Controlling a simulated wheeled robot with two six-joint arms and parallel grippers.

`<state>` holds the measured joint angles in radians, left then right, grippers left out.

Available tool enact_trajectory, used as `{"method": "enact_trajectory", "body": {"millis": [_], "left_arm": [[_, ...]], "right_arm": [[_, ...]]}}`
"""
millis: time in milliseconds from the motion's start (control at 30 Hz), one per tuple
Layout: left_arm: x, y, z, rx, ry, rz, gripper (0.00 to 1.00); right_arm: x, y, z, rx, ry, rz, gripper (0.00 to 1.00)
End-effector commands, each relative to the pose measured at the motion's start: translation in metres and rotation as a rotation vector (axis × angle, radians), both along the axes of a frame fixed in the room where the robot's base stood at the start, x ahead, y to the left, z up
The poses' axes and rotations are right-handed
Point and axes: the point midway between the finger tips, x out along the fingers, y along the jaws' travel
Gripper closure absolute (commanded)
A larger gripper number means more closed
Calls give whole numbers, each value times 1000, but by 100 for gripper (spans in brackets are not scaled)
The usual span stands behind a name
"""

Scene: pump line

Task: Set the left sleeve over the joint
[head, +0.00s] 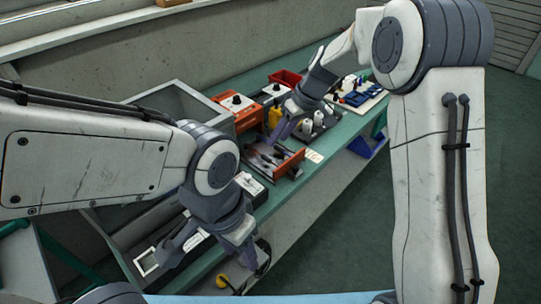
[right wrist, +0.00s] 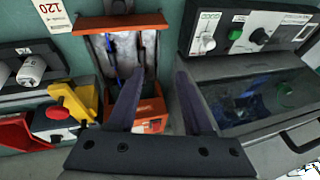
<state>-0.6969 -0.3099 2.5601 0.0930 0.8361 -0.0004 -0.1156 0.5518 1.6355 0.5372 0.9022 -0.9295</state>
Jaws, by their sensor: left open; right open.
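I cannot make out for certain which thing is the left sleeve or the joint. An orange drawer (head: 290,163) with slim parts in it sits at the bench's front. My left gripper (head: 205,250) is open and empty at the bench's near end, beside a white-topped control box (head: 250,184).
A grey bin (head: 172,92), a red bin (head: 285,77) and a board with blue parts (head: 358,97) crowd the bench. The floor (head: 345,235) is clear.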

Motion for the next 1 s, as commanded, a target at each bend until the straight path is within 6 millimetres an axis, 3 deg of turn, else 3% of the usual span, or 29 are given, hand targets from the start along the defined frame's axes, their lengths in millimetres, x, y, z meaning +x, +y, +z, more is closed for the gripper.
{"method": "enact_trajectory", "body": {"millis": [100,200,367,700,1000], "left_arm": [[0,0,-5,0,0,0,50],[0,0,-5,0,0,0,50],[0,0,-2,0,0,0,50],[0,0,4,0,0,0,50],[0,0,6,0,0,0,50]], "right_arm": [[26,-15,-15,23,-29,2,50],[33,-18,-20,32,-39,5,50],[34,-10,-36,31,-37,10,50],[40,17,-91,30,-36,8,50],[42,27,-110,31,-39,8,50]]}}
